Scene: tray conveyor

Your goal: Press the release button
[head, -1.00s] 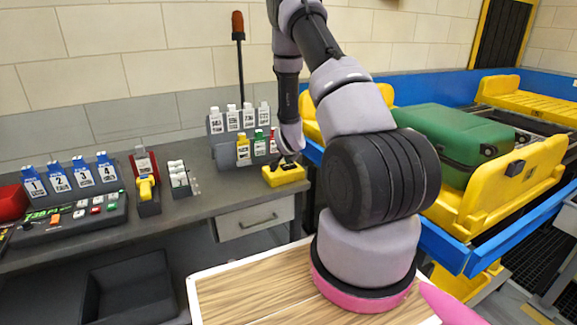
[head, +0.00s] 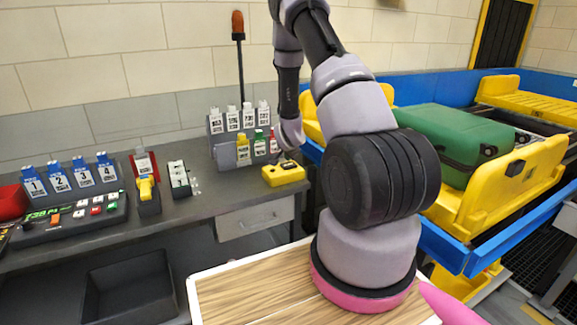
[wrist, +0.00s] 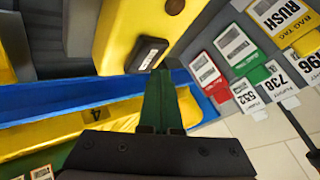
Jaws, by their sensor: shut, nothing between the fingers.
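A yellow box (head: 283,174) with a dark patch on top sits at the right end of the grey desk. A large yellow body, which seems to be this box (wrist: 118,35), fills the upper part of the wrist view. It carries a black block with a small white label (wrist: 148,54). In the head view the fingertips are hard to make out, close to the box.
A rack of tags (head: 238,135) stands just behind the box. The conveyor's blue rail (head: 440,245) and a yellow tray (head: 528,175) bearing a green suitcase (head: 440,140) are at right. A dark pole (head: 240,75) rises behind. A numbered console (head: 72,205) is far left.

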